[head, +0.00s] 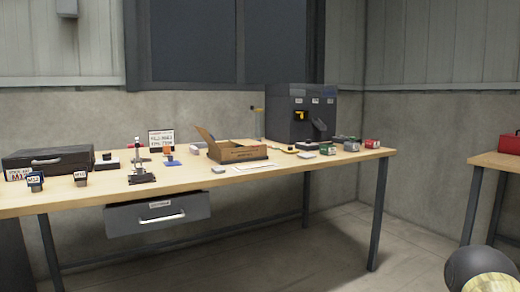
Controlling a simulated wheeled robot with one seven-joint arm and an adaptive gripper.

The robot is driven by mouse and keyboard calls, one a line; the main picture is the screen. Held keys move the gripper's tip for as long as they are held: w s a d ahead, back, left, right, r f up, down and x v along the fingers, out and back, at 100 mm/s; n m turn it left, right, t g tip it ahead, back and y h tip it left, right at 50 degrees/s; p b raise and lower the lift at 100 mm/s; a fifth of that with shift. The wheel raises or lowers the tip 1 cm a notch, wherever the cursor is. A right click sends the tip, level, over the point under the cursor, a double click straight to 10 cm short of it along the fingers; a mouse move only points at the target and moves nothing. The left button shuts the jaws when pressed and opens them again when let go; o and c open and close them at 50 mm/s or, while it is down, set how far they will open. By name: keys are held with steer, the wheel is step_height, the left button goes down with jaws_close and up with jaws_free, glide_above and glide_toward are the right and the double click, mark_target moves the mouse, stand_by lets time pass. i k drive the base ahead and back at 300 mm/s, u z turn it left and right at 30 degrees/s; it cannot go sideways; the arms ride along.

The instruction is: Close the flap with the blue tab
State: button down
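A dark grey machine (285,122) stands at the back right of the workbench. Its front carries small white labels, a yellow part (299,115) and a dark grey part (320,126) that sticks out at a slant. An open cardboard box (243,154) stands left of the machine, with a flap (205,137) raised on its left. A small blue piece (169,161) lies on the bench left of the box, with an orange-brown piece above it. I cannot make out a blue tab on any flap. My gripper is not in view; a rounded part at the bottom right seems to be my arm.
The wooden workbench (255,173) has a grey drawer (158,214) beneath it. A black case (48,160), a metal stand (140,165) and labelled blocks are at the left. Small green and red boxes (372,144) are at the right. A red toolbox (509,143) sits on another table. Floor between tables is clear.

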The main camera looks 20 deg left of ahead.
mark_target(209, 139)
steer(key=u, duration=0.5)
steer(key=i, duration=0.35)
steer(key=u, duration=0.3)
